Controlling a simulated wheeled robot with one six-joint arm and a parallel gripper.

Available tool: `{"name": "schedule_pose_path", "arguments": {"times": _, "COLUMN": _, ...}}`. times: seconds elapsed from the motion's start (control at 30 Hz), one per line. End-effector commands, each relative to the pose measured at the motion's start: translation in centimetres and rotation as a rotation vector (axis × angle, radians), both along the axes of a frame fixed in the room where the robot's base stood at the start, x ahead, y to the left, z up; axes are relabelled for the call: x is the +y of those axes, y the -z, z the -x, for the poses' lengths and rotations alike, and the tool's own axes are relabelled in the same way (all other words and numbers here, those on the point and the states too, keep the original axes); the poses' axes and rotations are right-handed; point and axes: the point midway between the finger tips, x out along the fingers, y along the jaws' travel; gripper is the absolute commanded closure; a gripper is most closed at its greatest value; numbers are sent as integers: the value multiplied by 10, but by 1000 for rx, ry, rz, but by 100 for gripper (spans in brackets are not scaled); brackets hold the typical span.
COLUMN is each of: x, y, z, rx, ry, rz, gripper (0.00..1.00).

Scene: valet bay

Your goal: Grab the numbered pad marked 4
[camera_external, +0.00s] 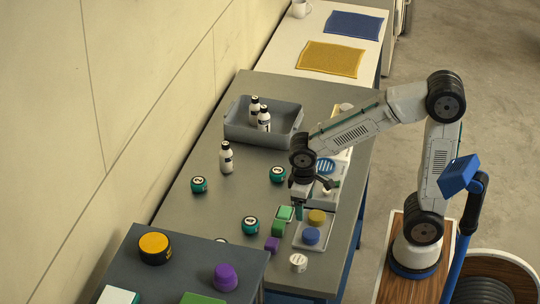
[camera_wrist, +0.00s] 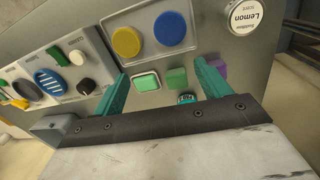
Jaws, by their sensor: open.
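Several round teal pads with black tops and white number labels are on the grey table. One pad (camera_external: 251,225) stands left of the green blocks; its label looks like a 4 but is small. Another pad (camera_external: 199,184), apparently marked 2, is farther left, and a third pad (camera_external: 278,174) is near the grey bin; its number is unclear. My gripper (camera_external: 299,212) is open and empty, pointing down above the green blocks, right of the likely 4 pad. In the wrist view a small part of a teal pad (camera_wrist: 186,98) shows between the fingers (camera_wrist: 160,80), its number unreadable.
Green blocks (camera_external: 278,228) and a purple block (camera_external: 272,244) lie near my gripper. A tray with yellow and blue discs (camera_external: 311,236) and a white Lemon tin (camera_external: 298,263) are to the right. A bottle (camera_external: 226,157) and grey bin (camera_external: 238,131) stand behind.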

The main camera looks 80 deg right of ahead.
Motion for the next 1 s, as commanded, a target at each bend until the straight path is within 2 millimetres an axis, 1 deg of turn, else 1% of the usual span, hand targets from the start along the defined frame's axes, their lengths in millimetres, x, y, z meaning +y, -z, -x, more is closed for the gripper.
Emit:
{"name": "schedule_pose_path", "arguments": {"times": 0.03, "x": 4, "y": 13, "z": -23, "rx": -11, "ry": 21, "rz": 10, "gripper": 24}}
{"name": "schedule_pose_path", "arguments": {"times": 0.1, "x": 8, "y": 27, "z": -52, "rx": -48, "ry": 62, "rz": 17, "gripper": 24}}
{"name": "schedule_pose_path", "arguments": {"times": 0.2, "x": 14, "y": 41, "z": -90, "rx": -115, "ry": 123, "rz": 19, "gripper": 24}}
{"name": "schedule_pose_path", "arguments": {"times": 0.27, "x": 18, "y": 45, "z": -112, "rx": -168, "ry": 165, "rz": 12, "gripper": 24}}
{"name": "schedule_pose_path", "arguments": {"times": 0.3, "x": 19, "y": 42, "z": -128, "rx": -218, "ry": 200, "rz": 1, "gripper": 24}}
{"name": "schedule_pose_path", "arguments": {"times": 0.37, "x": 20, "y": 33, "z": -141, "rx": -278, "ry": 242, "rz": -15, "gripper": 24}}
{"name": "schedule_pose_path", "arguments": {"times": 0.47, "x": 21, "y": 34, "z": -147, "rx": -308, "ry": 287, "rz": -29, "gripper": 24}}
{"name": "schedule_pose_path", "arguments": {"times": 0.57, "x": 20, "y": 42, "z": -148, "rx": -309, "ry": 302, "rz": -31, "gripper": 24}}
{"name": "schedule_pose_path", "arguments": {"times": 0.77, "x": 17, "y": 64, "z": -152, "rx": -305, "ry": 300, "rz": -30, "gripper": 24}}
{"name": "schedule_pose_path", "arguments": {"times": 1.0, "x": 14, "y": 99, "z": -158, "rx": -305, "ry": 299, "rz": -30, "gripper": 24}}
